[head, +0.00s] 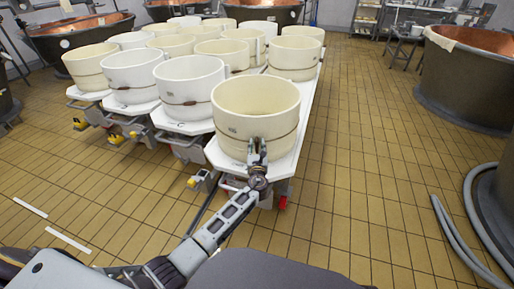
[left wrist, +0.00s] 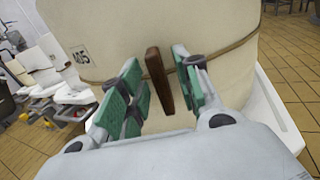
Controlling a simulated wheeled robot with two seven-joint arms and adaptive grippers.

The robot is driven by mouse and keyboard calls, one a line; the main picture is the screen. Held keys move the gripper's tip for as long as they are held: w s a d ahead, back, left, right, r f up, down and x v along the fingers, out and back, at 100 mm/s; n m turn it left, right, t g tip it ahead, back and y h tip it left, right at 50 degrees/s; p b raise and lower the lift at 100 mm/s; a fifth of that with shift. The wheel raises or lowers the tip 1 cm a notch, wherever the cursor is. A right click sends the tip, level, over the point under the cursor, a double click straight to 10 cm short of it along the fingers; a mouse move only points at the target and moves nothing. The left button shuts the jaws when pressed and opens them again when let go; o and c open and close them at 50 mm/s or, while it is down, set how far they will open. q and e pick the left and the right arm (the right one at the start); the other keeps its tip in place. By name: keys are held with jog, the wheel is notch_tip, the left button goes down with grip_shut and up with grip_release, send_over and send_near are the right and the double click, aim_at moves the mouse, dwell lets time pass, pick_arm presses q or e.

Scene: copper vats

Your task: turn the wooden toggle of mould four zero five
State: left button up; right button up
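The mould marked 405 (head: 256,97) is a round cream tub at the front right end of the white trolley. It fills the upper part of the left wrist view (left wrist: 215,30), with its number at the left. A cord runs around it. Its wooden toggle (left wrist: 158,78) is a dark brown bar standing tilted against the wall at the cord. My left gripper (head: 257,146) is at the front of this mould. In the left wrist view, its green-padded fingers (left wrist: 163,88) are open on both sides of the toggle, with a gap visible on the right. My right gripper does not show.
Several similar moulds (head: 186,92) stand in rows on white wheeled trolleys (head: 308,111) behind and to the left. Large copper vats (head: 462,85) stand at the right and back. Grey hoses (head: 455,232) lie at the right. The tiled floor (head: 372,150) right of the trolley is clear.

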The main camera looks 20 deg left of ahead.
pick_arm(q)
jog(key=shift+c, duration=0.3)
grip_shut()
